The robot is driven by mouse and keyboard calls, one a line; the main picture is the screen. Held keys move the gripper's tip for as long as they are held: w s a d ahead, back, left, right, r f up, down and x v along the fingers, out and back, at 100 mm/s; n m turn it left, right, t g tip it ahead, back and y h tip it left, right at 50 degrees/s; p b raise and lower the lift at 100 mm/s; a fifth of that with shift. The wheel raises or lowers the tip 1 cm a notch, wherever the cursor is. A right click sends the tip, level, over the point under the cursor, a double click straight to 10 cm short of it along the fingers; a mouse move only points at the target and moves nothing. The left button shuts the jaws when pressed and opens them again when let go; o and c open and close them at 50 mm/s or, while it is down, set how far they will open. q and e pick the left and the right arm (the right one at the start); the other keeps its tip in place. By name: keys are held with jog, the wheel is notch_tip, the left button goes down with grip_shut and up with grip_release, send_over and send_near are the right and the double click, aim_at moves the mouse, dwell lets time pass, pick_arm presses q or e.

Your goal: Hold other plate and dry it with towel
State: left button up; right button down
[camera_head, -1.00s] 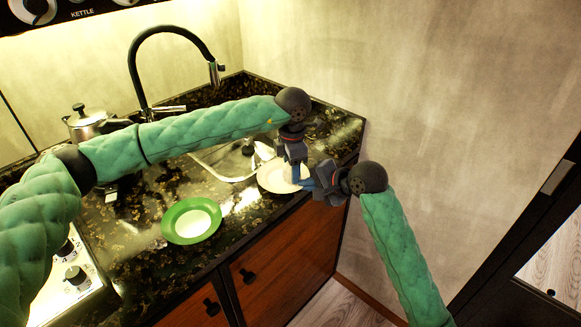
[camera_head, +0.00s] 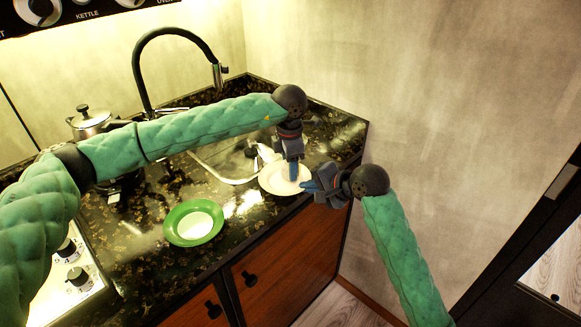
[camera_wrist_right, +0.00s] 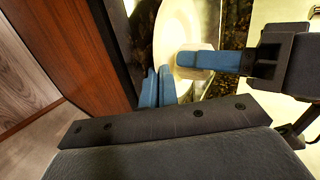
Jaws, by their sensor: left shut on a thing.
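A white plate (camera_head: 270,181) is at the counter's front edge beside the sink; it also shows in the right wrist view (camera_wrist_right: 177,22). My right gripper (camera_head: 306,187) is at the plate's right rim, its blue fingers (camera_wrist_right: 158,72) close together with the rim between them. My left gripper (camera_head: 293,178) points down over the plate. In the right wrist view, its blue fingers (camera_wrist_right: 182,58) are shut on a small pale piece (camera_wrist_right: 200,74), apparently the towel, against or just above the plate. A green plate with a white centre (camera_head: 176,218) lies flat on the counter to the left.
The sink (camera_head: 228,168) is behind the white plate, with pale items (camera_head: 266,152) partly hidden by my left arm. A black tap (camera_head: 140,75) and a metal kettle (camera_head: 92,122) stand behind. The stove (camera_head: 75,285) is at lower left. A wall closes the right side.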

pick_arm(q)
jog(key=shift+r, duration=2.8)
jog(key=shift+r, duration=0.1)
jog(key=shift+r, duration=1.4)
jog(key=shift+a, duration=0.1)
pick_arm(e)
jog(key=c, duration=1.6)
grip_release()
jog(key=shift+c, duration=0.2)
jog(key=shift+o, duration=0.2)
jog(key=shift+f, duration=0.2)
jog(key=shift+s+d, duration=0.1)
